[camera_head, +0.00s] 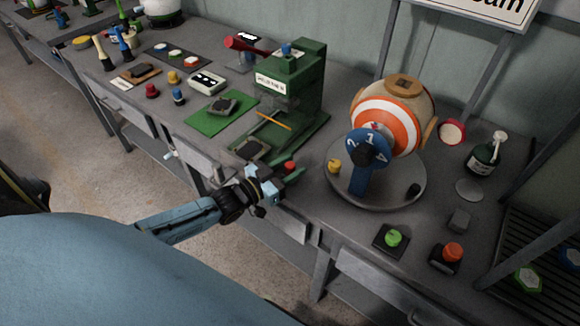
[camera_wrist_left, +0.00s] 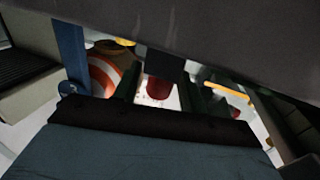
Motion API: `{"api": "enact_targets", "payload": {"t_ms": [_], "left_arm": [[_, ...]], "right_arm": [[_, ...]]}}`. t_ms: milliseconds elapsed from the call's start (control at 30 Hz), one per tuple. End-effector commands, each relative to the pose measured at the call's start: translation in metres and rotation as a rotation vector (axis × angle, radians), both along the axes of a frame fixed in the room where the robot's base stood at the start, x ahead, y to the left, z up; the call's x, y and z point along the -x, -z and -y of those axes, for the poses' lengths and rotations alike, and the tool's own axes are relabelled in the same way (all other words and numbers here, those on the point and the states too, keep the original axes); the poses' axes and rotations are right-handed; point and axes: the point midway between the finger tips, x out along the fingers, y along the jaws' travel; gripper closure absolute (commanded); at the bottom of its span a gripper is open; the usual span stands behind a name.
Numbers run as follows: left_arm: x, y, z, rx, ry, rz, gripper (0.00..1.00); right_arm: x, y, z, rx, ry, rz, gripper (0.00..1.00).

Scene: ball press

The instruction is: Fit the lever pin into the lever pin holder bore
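My left gripper (camera_head: 277,182) is at the front edge of the table, in front of the green press (camera_head: 290,80). A small red piece (camera_head: 289,167) is just beyond its fingertips; I cannot tell whether they touch. A red piece (camera_wrist_left: 158,88) also shows in the left wrist view, between dark bars. Large grey and blue-grey parts block much of that view, so the finger gap is unclear. A thin orange rod (camera_head: 273,120) lies across the press front. A red lever-like part (camera_head: 240,43) is behind the press. I cannot identify the lever pin or its holder bore with certainty. My right gripper is not visible.
A round grey stand (camera_head: 345,185) with an orange-and-white striped ball machine (camera_head: 385,125) and blue wheel (camera_head: 367,148) is right of the press. A green button (camera_head: 393,238) and orange button (camera_head: 453,252) are near the front edge. A green mat (camera_head: 205,118) lies left of the press.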

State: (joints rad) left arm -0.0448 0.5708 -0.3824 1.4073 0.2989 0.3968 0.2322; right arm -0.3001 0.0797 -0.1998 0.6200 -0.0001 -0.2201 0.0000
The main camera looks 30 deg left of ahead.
Motion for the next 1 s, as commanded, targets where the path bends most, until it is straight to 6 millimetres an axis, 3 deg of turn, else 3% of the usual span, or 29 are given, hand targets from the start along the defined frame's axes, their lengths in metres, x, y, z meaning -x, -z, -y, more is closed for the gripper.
{"api": "enact_targets", "payload": {"t_ms": [333,467,1000], "left_arm": [[0.001,0.000,-0.001,0.000,0.000,-0.001,0.51],[0.011,0.001,-0.004,0.000,-0.001,-0.004,0.51],[0.109,0.000,-0.038,-0.001,0.000,-0.004,0.51]], "right_arm": [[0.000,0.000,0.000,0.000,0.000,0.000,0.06],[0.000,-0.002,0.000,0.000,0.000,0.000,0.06],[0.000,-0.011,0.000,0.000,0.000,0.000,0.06]]}}
